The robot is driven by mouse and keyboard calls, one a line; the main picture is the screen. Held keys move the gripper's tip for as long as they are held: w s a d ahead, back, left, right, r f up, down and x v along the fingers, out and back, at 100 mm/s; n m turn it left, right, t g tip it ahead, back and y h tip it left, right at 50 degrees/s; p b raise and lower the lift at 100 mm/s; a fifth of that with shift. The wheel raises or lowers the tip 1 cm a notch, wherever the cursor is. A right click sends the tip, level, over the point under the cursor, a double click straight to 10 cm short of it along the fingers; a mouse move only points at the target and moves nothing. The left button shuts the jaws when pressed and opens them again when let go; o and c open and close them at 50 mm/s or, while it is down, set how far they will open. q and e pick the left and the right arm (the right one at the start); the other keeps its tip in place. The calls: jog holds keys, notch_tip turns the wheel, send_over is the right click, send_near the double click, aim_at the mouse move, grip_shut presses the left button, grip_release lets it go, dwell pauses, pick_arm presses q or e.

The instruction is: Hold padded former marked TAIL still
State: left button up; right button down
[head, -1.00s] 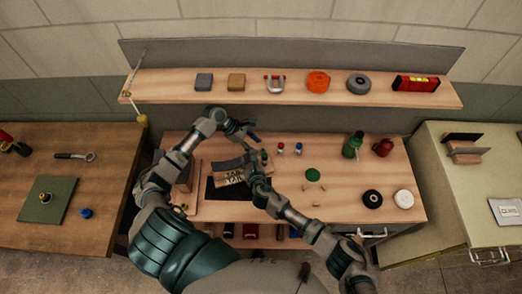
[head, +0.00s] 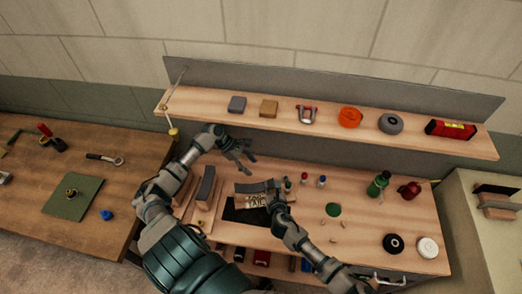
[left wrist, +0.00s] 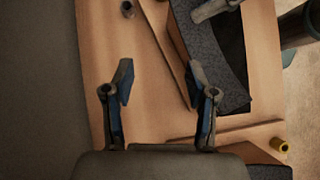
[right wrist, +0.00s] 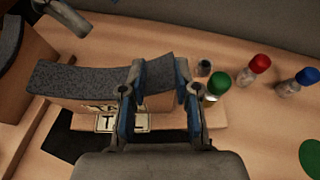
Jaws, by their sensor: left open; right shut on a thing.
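The padded former marked TAIL (head: 251,187) stands on the middle bench, with a curved grey pad on top and a pale label on its front. In the right wrist view the former (right wrist: 85,85) runs between my fingers, which partly hide the label (right wrist: 122,123). My right gripper (head: 275,190) is shut on its right part; it also shows in the right wrist view (right wrist: 160,85). My left gripper (head: 243,162) is open and empty, above the bench behind and left of that former. In the left wrist view its fingers (left wrist: 163,88) are spread with bare wood between them.
A second padded former (head: 205,185) stands to the left, close to my left arm; it also shows in the left wrist view (left wrist: 226,75). Small bottles (head: 304,180) stand right of the held former. A dark mat (head: 240,213) lies in front. A loaded shelf (head: 345,128) runs behind.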

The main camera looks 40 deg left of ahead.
jog(key=c, duration=0.8)
grip_release()
jog(key=shift+s+a+f, duration=0.1)
jog(key=shift+a, duration=0.05)
jog(key=shift+o, duration=0.2)
